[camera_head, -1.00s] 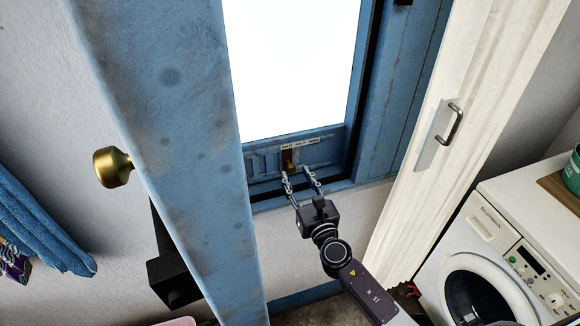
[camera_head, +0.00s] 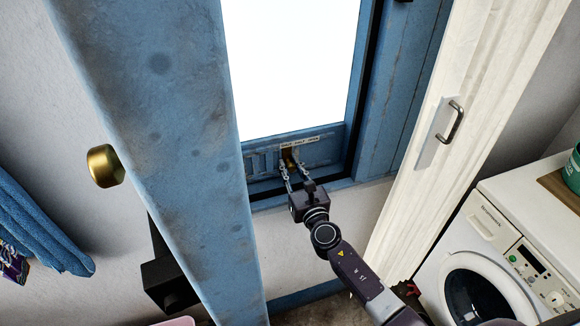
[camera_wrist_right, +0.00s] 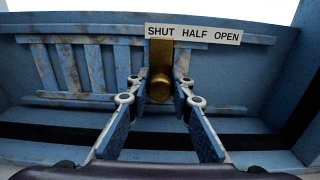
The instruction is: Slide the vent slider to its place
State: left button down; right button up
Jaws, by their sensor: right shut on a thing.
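The vent slider is a brass plate with a round knob (camera_wrist_right: 159,88) in the blue vent panel below the window. It shows small between my fingertips in the head view (camera_head: 289,163). A white label (camera_wrist_right: 194,34) above it reads SHUT, HALF, OPEN, and the knob is under the word SHUT. My right gripper (camera_head: 292,169) reaches up from below and is shut on the knob, one finger on each side, as the right wrist view shows (camera_wrist_right: 159,90). The slider's back is hidden. My left gripper is not in view.
Slatted vent openings (camera_wrist_right: 75,68) lie left of the knob. A blue door (camera_head: 150,130) with a brass doorknob (camera_head: 105,166) stands open at left. A white panel with a metal handle (camera_head: 454,122) and a washing machine (camera_head: 500,230) are at right.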

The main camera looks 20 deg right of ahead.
grip_shut()
jog(key=shift+d+f, duration=0.1)
jog(key=shift+d, duration=0.1)
jog(key=d+b, duration=0.2)
jog(key=d, duration=0.6)
jog(key=shift+w, duration=0.1)
jog(key=o, duration=0.7)
grip_release()
jog(key=o, duration=0.3)
jog(key=shift+d, duration=0.25)
jog(key=shift+a, duration=0.1)
